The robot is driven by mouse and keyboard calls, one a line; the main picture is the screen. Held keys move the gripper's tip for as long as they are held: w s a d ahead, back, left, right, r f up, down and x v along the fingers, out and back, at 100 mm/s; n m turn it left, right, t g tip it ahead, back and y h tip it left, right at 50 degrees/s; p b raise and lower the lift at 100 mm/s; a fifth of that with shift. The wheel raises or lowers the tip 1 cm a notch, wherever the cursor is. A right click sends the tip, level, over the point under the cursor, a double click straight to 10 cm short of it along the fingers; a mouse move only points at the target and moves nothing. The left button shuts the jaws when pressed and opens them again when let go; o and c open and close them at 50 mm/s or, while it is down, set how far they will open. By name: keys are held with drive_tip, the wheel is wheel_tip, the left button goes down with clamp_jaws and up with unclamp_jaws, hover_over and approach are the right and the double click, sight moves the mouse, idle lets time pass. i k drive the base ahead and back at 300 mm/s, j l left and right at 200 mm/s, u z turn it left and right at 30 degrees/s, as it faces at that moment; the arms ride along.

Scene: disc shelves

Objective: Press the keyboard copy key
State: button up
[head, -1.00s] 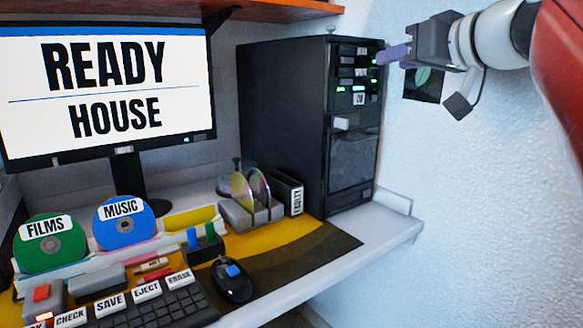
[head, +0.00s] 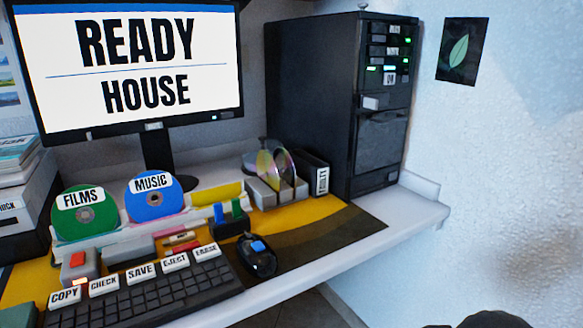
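The keyboard (head: 150,295) lies on the desk at the lower left, its front part cut off by the picture's bottom edge. Its copy key (head: 65,296) is a white key labelled COPY at the left end of the labelled row. To its right are the keys CHECK (head: 104,284), SAVE (head: 141,271), EJECT (head: 175,261) and ERASE (head: 206,250). Nothing covers the copy key. My gripper is not in view. A dark rounded shape shows at the bottom right edge, and I cannot tell what it is.
The monitor (head: 130,125) reads READY HOUSE. A red-topped button box (head: 79,268) stands just behind the copy key. A mouse (head: 259,260) lies right of the keyboard. Green FILMS (head: 85,218) and blue MUSIC (head: 155,200) discs stand behind. A black tower (head: 315,100) stands at the back right.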

sight(64, 298)
drive_tip(key=u, duration=1.65)
